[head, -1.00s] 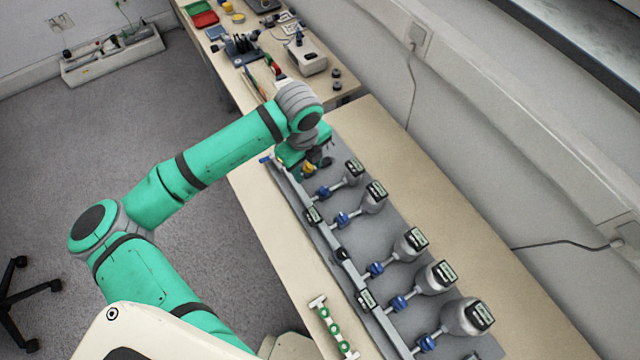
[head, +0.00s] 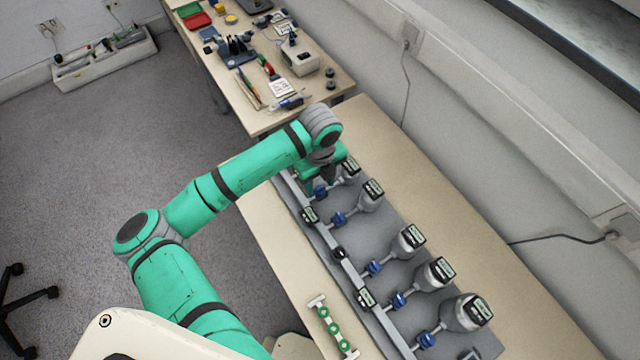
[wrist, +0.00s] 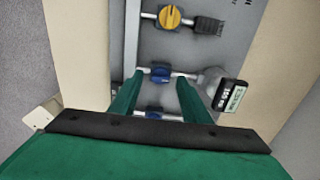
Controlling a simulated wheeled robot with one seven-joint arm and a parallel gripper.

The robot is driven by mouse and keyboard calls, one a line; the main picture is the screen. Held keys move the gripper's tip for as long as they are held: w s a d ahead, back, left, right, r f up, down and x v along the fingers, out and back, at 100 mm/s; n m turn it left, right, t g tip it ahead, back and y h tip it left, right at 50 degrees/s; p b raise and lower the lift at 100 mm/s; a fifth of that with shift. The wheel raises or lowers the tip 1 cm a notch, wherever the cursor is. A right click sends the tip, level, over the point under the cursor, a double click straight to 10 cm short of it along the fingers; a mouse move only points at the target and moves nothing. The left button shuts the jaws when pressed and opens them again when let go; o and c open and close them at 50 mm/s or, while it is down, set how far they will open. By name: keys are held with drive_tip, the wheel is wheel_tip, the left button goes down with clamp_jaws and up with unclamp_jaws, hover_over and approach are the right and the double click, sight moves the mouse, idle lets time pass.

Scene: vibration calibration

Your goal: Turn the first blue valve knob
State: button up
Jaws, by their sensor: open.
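The first blue valve knob (head: 320,191) is at the far end of a row of several blue knobs along a rail on the bench. It also shows in the wrist view (wrist: 160,73), between the tips of my open gripper (wrist: 161,80). One green finger is on each side of the knob, and I cannot tell whether either touches it. In the head view my gripper (head: 330,183) is down at the far end of the row. The second blue knob (wrist: 155,115) shows nearer, between the fingers and partly hidden by the gripper's dark edge.
A yellow knob (wrist: 169,17) sits beyond the first blue one. Grey sensor bottles with displays (head: 409,240) stand right of the knobs. A green-and-white part (head: 332,327) lies on the near bench. A cluttered second table (head: 250,110) stands behind.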

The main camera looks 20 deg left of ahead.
drive_tip(key=shift+f, duration=0.65)
drive_tip(key=c, duration=1)
drive_tip(key=shift+c, duration=0.2)
